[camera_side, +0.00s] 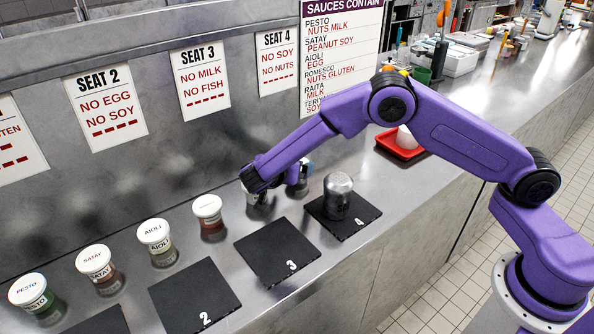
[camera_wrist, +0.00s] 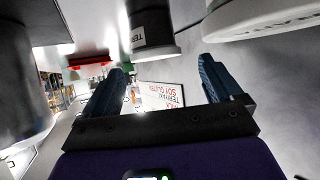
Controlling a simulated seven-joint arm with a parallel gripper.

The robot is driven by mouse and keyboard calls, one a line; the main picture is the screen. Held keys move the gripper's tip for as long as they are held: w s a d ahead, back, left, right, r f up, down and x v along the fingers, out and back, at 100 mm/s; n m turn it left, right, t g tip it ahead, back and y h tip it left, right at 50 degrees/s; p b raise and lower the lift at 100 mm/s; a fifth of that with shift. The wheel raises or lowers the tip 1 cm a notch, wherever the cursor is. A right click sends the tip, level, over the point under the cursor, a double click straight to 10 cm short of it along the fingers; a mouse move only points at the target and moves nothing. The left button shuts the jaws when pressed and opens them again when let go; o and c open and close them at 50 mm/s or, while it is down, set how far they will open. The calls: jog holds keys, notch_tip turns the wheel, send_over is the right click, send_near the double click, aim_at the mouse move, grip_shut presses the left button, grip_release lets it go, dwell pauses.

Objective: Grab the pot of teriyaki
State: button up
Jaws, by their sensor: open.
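The teriyaki pot (camera_wrist: 152,28) is dark with a white label reading "TER". In the wrist view it shows at the top centre, ahead of and between my fingers. My gripper (camera_wrist: 162,65) is open, with nothing between its blue fingertips. In the side view a dark pot (camera_side: 299,186), probably the same one, stands at the far end of the sauce row, partly hidden by my gripper.
Pesto (camera_side: 35,297), satay (camera_side: 100,268), aioli (camera_side: 157,243) and a red-brown sauce pot (camera_side: 210,220) stand in the row. A pale-lidded pot (camera_side: 257,207) sits under my wrist. A metal canister (camera_side: 338,197) stands on mat 4 (camera_side: 316,212). Mat 3 (camera_side: 262,246) is empty.

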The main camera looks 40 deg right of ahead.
jog(key=shift+s+x, duration=0.15)
jog(key=shift+x, duration=1.2)
jog(key=shift+s+x, duration=0.1)
jog(key=shift+x, duration=1.25)
jog(key=shift+f, duration=0.15)
jog(key=c, duration=1)
